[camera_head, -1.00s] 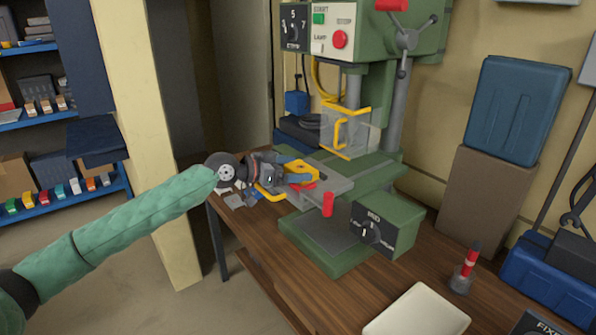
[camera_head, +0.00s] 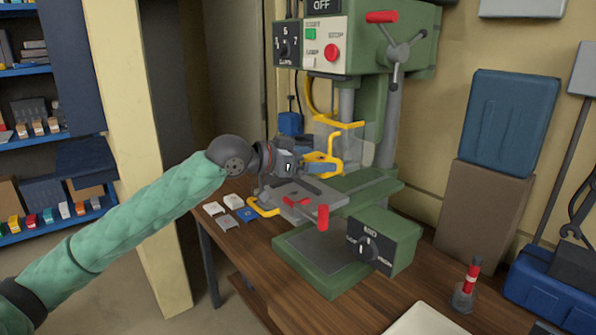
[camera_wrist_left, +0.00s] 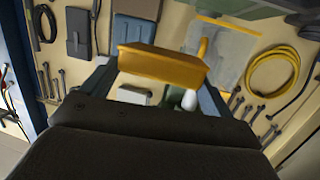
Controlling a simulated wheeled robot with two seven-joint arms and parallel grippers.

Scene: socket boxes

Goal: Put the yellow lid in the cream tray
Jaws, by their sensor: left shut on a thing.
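The yellow lid (camera_head: 317,165) is held in my left gripper (camera_head: 322,168), above the grey vise on the drill press table. In the left wrist view the lid (camera_wrist_left: 163,65) shows as a yellow block between the two blue fingers. My left gripper is shut on it. The cream tray (camera_head: 425,322) is at the bottom edge of the head view, on the near right of the bench, and only its far part shows. The lid is well away from the tray. My right gripper is not in view.
The green drill press (camera_head: 350,190) has a clear guard with a yellow frame close behind the lid. Its control box (camera_head: 385,240) and a red-tipped tool (camera_head: 468,280) stand towards the tray. Several small white, blue and grey parts (camera_head: 228,222) lie at the bench's left.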

